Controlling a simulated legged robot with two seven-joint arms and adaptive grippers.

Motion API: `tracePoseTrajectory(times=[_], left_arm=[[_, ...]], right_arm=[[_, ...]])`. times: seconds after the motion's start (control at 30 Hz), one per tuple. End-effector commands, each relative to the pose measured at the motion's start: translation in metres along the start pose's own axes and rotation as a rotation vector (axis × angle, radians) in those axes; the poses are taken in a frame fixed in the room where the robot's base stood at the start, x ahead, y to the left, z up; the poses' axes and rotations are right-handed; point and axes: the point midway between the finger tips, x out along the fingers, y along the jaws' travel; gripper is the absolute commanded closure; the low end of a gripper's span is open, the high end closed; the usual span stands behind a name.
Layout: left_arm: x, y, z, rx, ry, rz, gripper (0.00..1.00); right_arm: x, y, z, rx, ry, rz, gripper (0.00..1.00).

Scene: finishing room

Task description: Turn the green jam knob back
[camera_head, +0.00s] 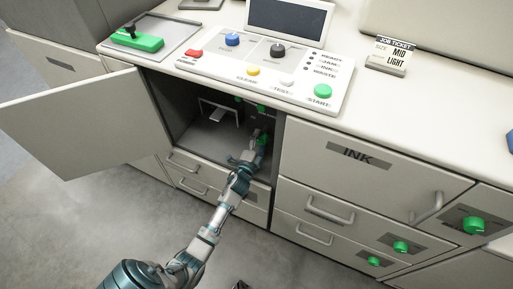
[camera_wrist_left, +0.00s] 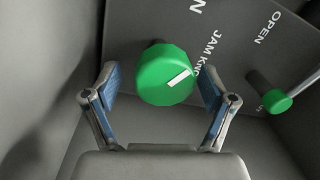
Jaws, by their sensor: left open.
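The green jam knob (camera_wrist_left: 165,78) shows large in the left wrist view, on a dark panel inside the open cabinet bay. It has a white mark on its face, tilted up to the right, and the lettering "JAM KN" beside it. My left gripper (camera_wrist_left: 161,92) is open, its blue-padded fingers on either side of the knob. A gap shows at the left finger; whether the right finger touches cannot be told. In the head view my left gripper (camera_head: 256,150) reaches into the bay and partly hides the knob (camera_head: 263,139). My right gripper is not recognizable in view.
A second green knob (camera_wrist_left: 277,101) sits close by, near the word OPEN. The cabinet door (camera_head: 85,122) stands open to the left. The control panel (camera_head: 265,68) is above the bay. The INK drawer front (camera_head: 370,170) is to the right.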

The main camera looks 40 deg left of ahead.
Motion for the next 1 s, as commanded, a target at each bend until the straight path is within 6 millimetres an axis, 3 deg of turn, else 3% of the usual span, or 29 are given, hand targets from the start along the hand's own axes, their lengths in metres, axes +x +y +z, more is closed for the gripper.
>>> tracePoseTrajectory(times=[0.5,0.7,1.0], left_arm=[[-0.101,0.004,0.002,-0.004,-0.002,0.005,0.16],[-0.113,0.003,0.003,-0.002,-0.003,0.004,0.16],[-0.113,0.003,0.003,-0.002,-0.003,0.004,0.16]], right_arm=[[0.001,0.001,0.0,-0.002,0.001,0.0,1.0],[0.001,0.001,0.0,-0.002,0.001,0.0,1.0],[0.002,0.001,0.002,-0.002,0.0,0.0,1.0]])
